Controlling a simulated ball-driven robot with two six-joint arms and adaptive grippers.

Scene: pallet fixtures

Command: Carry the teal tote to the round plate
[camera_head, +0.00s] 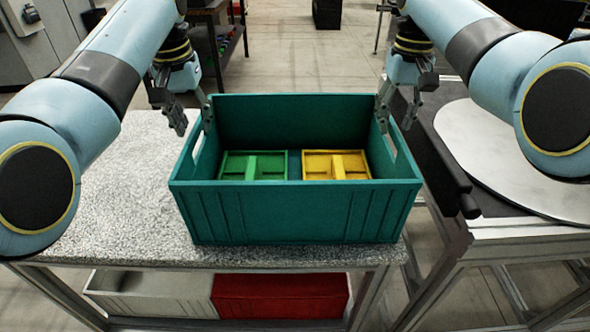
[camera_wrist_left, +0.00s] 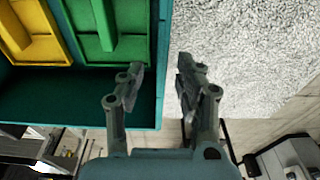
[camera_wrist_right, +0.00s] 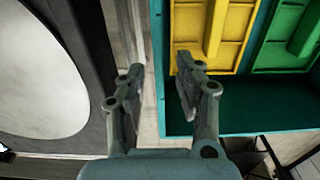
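The teal tote (camera_head: 300,215) stands upright on the speckled worktop, with a green insert (camera_head: 253,165) and a yellow insert (camera_head: 336,165) inside. It has handle slots in both end walls. The pale round plate (camera_head: 530,150) is to the right on a separate dark-topped stand; the right wrist view also shows it (camera_wrist_right: 40,70). My left gripper (camera_head: 192,120) is open, its fingers on either side of the tote's left wall line. My right gripper (camera_head: 398,112) is open, likewise on either side of the right wall line. Neither clasps the wall; finger depth against the rim is unclear.
The speckled worktop (camera_head: 110,215) is bare left of the tote. A narrow gap separates it from the plate's stand (camera_head: 452,165), which has a dark roller-like edge. A grey bin (camera_head: 150,295) and a red bin (camera_head: 280,295) sit on the shelf below.

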